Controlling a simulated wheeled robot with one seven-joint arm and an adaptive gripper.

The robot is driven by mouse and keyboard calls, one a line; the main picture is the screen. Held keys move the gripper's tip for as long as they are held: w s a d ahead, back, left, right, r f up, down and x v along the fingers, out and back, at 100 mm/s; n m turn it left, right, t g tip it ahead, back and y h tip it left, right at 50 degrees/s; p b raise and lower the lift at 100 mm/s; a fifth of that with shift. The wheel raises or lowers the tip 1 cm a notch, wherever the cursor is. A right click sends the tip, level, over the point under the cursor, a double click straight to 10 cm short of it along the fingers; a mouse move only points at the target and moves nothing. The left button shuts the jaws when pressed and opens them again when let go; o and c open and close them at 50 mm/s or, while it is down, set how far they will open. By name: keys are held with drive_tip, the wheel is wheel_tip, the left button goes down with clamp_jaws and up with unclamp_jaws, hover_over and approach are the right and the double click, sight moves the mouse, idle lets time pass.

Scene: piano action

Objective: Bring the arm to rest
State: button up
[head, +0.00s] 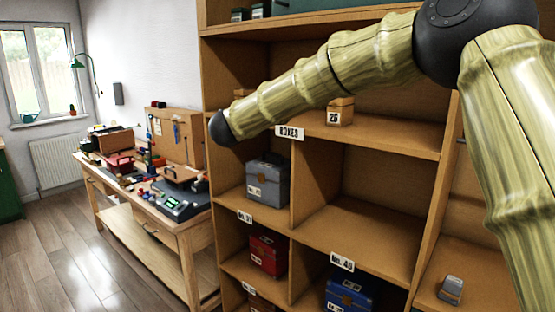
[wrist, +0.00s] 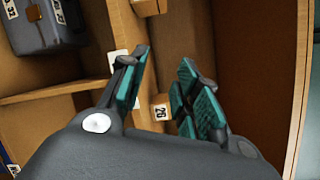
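My arm (head: 330,72) has a bamboo-like surface and stretches across the upper part of the shelf unit in the head view. Its dark rounded end (head: 222,128) is at the left, in front of the shelf's left side. My gripper does not show in the head view. In the wrist view my gripper (wrist: 164,68) has its two teal-padded fingers apart, with nothing held between them. A small wooden box labelled 26 (wrist: 160,110) shows behind the gap between the fingers; it also stands on a shelf in the head view (head: 340,112).
The wooden shelf unit (head: 365,146) is close to my arm. A grey case (head: 267,182), a red box (head: 267,252) and a blue box (head: 350,292) stand in its compartments. A cluttered workbench (head: 165,232) is at the left. The floor (head: 60,262) before it is clear.

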wheel_tip(320, 180, down, 16)
drive_tip(key=d+n+y, duration=0.2)
drive_tip(key=n, duration=0.3)
drive_tip(key=s+d+f+n+g+y, duration=0.1)
drive_tip(key=s+d+f+n+g, duration=0.25)
drive_tip(key=f, duration=0.95)
drive_tip(key=s+d+f+n+y, duration=0.15)
drive_tip(key=s+f+n, duration=0.4)
drive_tip(key=f, duration=0.75)
drive_tip(key=s+d+f+n+g+y, duration=0.15)
drive_tip(key=s+d+f, duration=0.4)
drive_tip(key=f, duration=0.75)
drive_tip(key=s+d+f+n+g, duration=0.3)
drive_tip(key=s+f, duration=0.5)
drive_tip(key=s, duration=0.4)
drive_tip(key=s+d+f+n+g, duration=0.35)
drive_tip(key=s+f, duration=0.45)
drive_tip(key=s, duration=0.3)
drive_tip(key=s+d+f+n+g, duration=0.1)
drive_tip(key=s+d, duration=0.1)
drive_tip(key=s, duration=0.7)
drive_tip(key=s+d+f+n+g, duration=0.2)
drive_tip(key=s+d, duration=0.1)
drive_tip(key=s, duration=0.6)
drive_tip(key=s+d+f+n+g, duration=0.1)
drive_tip(key=s+d+f+g, duration=0.1)
drive_tip(key=s, duration=0.7)
drive_tip(key=shift+s+d+n, duration=0.25)
drive_tip(key=shift+d+n, duration=0.15)
drive_tip(key=shift+g, duration=0.25)
